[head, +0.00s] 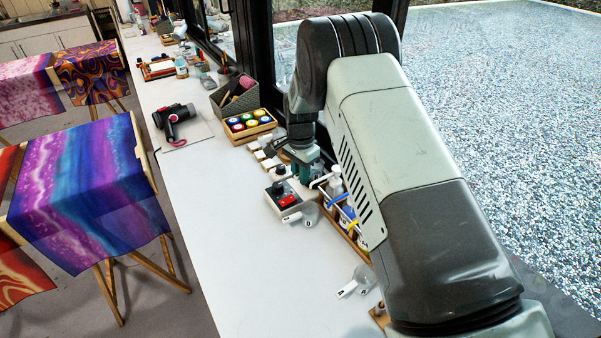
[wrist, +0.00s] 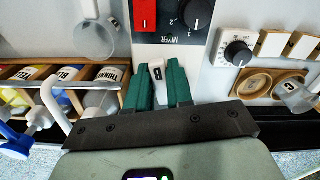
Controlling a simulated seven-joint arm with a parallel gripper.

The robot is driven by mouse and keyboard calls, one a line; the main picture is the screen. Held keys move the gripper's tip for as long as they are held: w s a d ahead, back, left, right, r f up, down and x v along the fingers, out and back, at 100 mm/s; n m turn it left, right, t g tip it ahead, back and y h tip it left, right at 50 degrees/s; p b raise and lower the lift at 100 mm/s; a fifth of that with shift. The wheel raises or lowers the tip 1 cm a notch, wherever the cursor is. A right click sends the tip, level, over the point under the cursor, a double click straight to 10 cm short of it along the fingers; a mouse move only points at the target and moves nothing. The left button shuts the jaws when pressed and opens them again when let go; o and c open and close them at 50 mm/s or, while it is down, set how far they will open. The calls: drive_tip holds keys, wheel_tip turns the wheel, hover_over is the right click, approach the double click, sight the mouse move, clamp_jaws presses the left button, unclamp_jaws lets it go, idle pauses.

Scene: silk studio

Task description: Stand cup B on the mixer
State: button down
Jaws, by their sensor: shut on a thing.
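In the wrist view my gripper (wrist: 160,82) has its green fingers shut on the white tab handle of cup B (wrist: 157,72), marked with a B. The cup's bowl is hidden. The mixer (wrist: 170,30) is just beyond the fingertips, with a red switch, a black knob and its label. In the head view the mixer (head: 283,199) stands on the bench, beside and nearer the camera than my gripper (head: 302,174), whose green fingers point down. I cannot tell the cup's height above the bench.
A clear cup (wrist: 95,40) lies beside the mixer; another (head: 360,280) is nearer the camera. A wooden bottle rack (wrist: 50,72) stands left in the wrist view. A dial box (wrist: 236,48) and a wooden holder (wrist: 256,83) with a cup (wrist: 293,96) are right.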

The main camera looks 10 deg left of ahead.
drive_tip(key=shift+f, duration=0.3)
drive_tip(key=c, duration=0.9)
unclamp_jaws()
wheel_tip(320, 180, up, 11)
drive_tip(key=shift+f, duration=0.1)
